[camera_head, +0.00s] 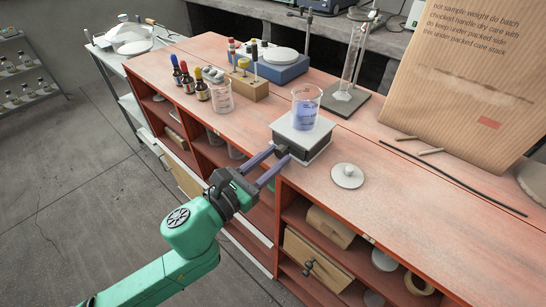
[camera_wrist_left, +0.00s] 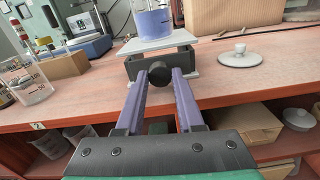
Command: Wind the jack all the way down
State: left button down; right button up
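The jack (camera_head: 314,151) stands near the bench's front edge, with a light top plate, dark sides and a dark round knob facing me. In the left wrist view, the jack's knob (camera_wrist_left: 159,73) sits between my fingertips. A glass beaker of blue liquid (camera_head: 305,112) stands upright on the top plate; it also shows in the left wrist view (camera_wrist_left: 153,22). My left gripper (camera_head: 281,153) reaches in from the front, its purple fingers on either side of the knob, with no clear gap seen. The jack's lifting mechanism is mostly hidden. My right gripper is not in view.
A white lidded dish (camera_head: 347,177) lies right of the jack. An empty beaker (camera_head: 220,98), dropper bottles (camera_head: 187,80) and a wooden block (camera_head: 246,86) stand to the left. A glass cylinder stand (camera_head: 347,97) is behind. Open shelves lie below the bench top.

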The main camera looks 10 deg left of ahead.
pick_arm(q)
jog(key=shift+r+n+p, duration=0.1)
jog(key=shift+n+p, duration=0.35)
jog(key=shift+n, duration=0.75)
jog(key=n, duration=0.3)
jog(key=c, duration=0.5)
grip_release()
